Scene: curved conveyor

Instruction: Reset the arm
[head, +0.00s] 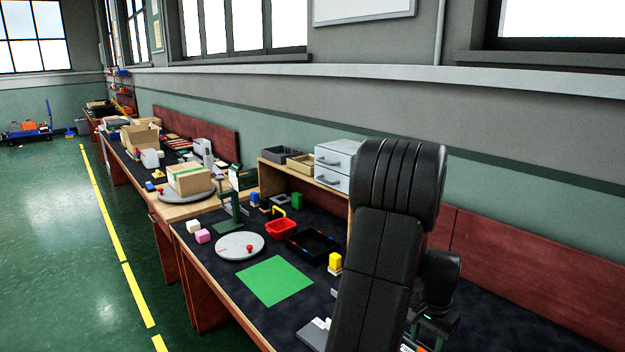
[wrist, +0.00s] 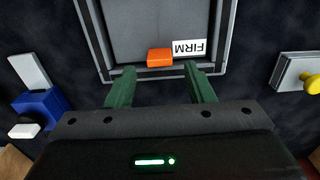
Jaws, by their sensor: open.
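My gripper (wrist: 163,80) shows in the wrist view with its two green fingers apart and nothing between them. Its fingertips are at the near edge of a grey tray (wrist: 105,50) with a light rim. I cannot tell whether the fingers touch the tray. In the head view my black arm rises at the right and bends down over the dark bench; the fingertips are hidden there.
Beside the tray are a blue block (wrist: 40,107) and a yellow knob (wrist: 312,84) on a grey plate. The head view shows a green mat (head: 274,281), round grey plate (head: 239,246), red bin (head: 281,229), black tray (head: 313,246) and drawer unit (head: 336,163). The left aisle is clear.

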